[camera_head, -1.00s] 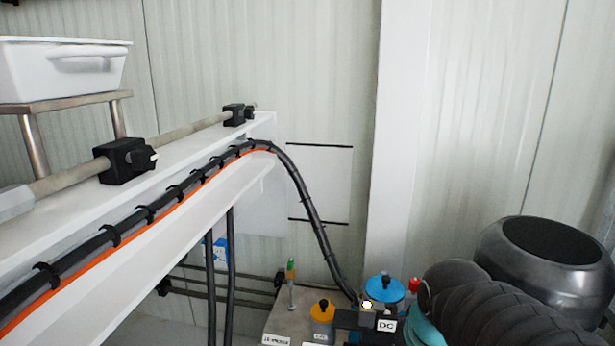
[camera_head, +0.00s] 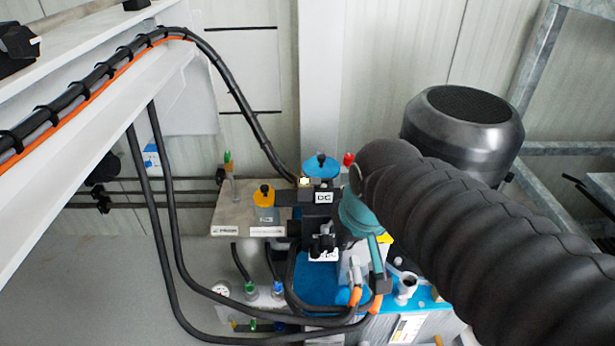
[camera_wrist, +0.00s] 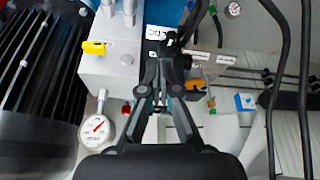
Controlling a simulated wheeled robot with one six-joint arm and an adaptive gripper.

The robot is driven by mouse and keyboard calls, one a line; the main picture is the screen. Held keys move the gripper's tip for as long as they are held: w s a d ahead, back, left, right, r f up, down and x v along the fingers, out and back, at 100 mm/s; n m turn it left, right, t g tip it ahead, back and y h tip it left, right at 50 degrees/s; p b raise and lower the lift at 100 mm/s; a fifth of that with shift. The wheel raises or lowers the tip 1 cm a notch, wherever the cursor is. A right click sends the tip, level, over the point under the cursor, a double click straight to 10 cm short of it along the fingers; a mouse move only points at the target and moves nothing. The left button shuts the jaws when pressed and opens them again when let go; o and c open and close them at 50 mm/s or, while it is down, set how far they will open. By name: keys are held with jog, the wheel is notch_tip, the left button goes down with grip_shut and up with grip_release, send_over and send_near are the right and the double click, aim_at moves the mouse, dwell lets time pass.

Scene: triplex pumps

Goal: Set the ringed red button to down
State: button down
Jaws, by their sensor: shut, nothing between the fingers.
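A small red knob (camera_head: 348,159) stands at the top of the pump block, right of a blue round cap (camera_head: 320,166), in the head view. I see no clear ring around it, so I cannot tell whether it is the ringed red button or which way it is set. In the wrist view a small red part (camera_wrist: 126,109) shows beside the gauge; I cannot tell whether it is the same thing. My gripper (camera_wrist: 171,48) is shut and empty in the wrist view, over the pump block. In the head view my arm hides part of the block's right side.
A yellow-orange cap (camera_head: 264,195) and a green-tipped fitting (camera_head: 228,160) are left of the blue cap. Black hoses (camera_head: 165,220) hang at the left. A dark motor (camera_head: 463,135) stands at the right. A gauge (camera_wrist: 97,130) and yellow handle (camera_wrist: 94,48) show in the wrist view.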

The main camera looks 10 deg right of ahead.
aim_at(316, 178)
jog(key=shift+m+g, duration=0.4)
jog(key=shift+g, duration=0.3)
jog(key=w, duration=0.6)
jog(key=w+b, duration=0.1)
jog(key=w, duration=0.5)
jog(key=w+r+b, duration=0.1)
jog(key=w, duration=0.5)
jog(key=shift+a, duration=0.4)
jog(key=shift+w+r, duration=0.3)
jog(key=shift+w, duration=0.3)
jog(key=shift+w+r, duration=0.25)
jog(key=shift+w, duration=0.35)
jog(key=shift+m+h, duration=0.3)
jog(key=shift+m, duration=0.5)
jog(key=x, duration=0.3)
jog(key=w+x, duration=0.1)
jog(key=x, duration=0.2)
jog(key=w+b+x, duration=0.1)
jog(key=x, duration=0.2)
jog(key=shift+d+r, duration=0.1)
jog(key=shift+d, duration=0.1)
jog(key=shift+f, duration=0.85)
